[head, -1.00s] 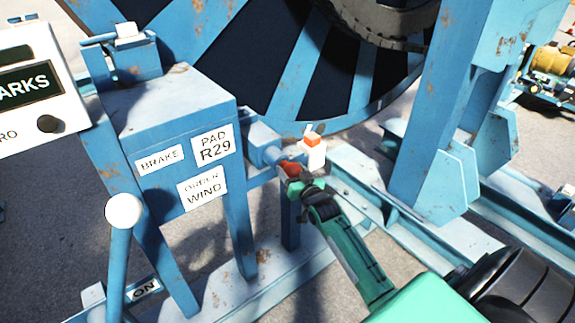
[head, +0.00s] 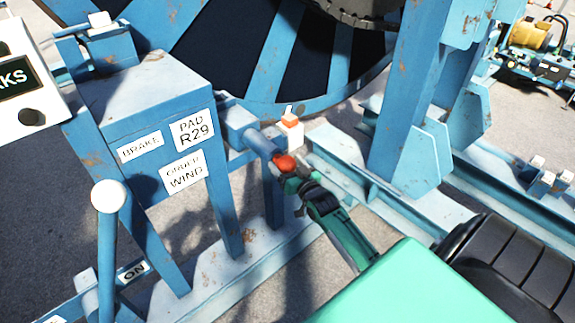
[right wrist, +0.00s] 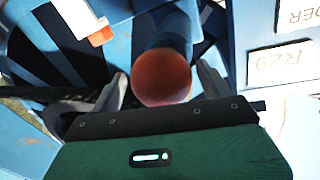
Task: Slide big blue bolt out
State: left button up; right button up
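The big blue bolt (head: 262,145) sticks out of a blue sleeve (head: 234,121) beside the brake box and ends in a round red knob (head: 284,162). My right gripper (head: 287,169) is at the knob end, with its green body towards the lower right. In the right wrist view the red knob (right wrist: 161,78) sits between the two grey fingers, with the blue shaft (right wrist: 166,32) behind it. The fingers look closed around the bolt, though the contact itself is partly hidden. My left gripper is not in view.
The blue brake box (head: 150,85) stands left of the bolt. A white-knobbed lever (head: 109,196) is at the front left. A blue upright (head: 405,100) and floor rails lie to the right.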

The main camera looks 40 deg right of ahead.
jog(key=shift+s, duration=0.1)
jog(key=shift+s+a, duration=0.1)
jog(key=shift+s, duration=0.25)
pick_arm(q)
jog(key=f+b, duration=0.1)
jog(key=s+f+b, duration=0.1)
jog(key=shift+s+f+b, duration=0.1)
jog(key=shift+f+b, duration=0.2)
pick_arm(e)
jog(key=s+a, duration=0.1)
jog(key=s, duration=1.1)
jog(key=shift+s+a, duration=0.2)
jog(key=shift+s, duration=0.2)
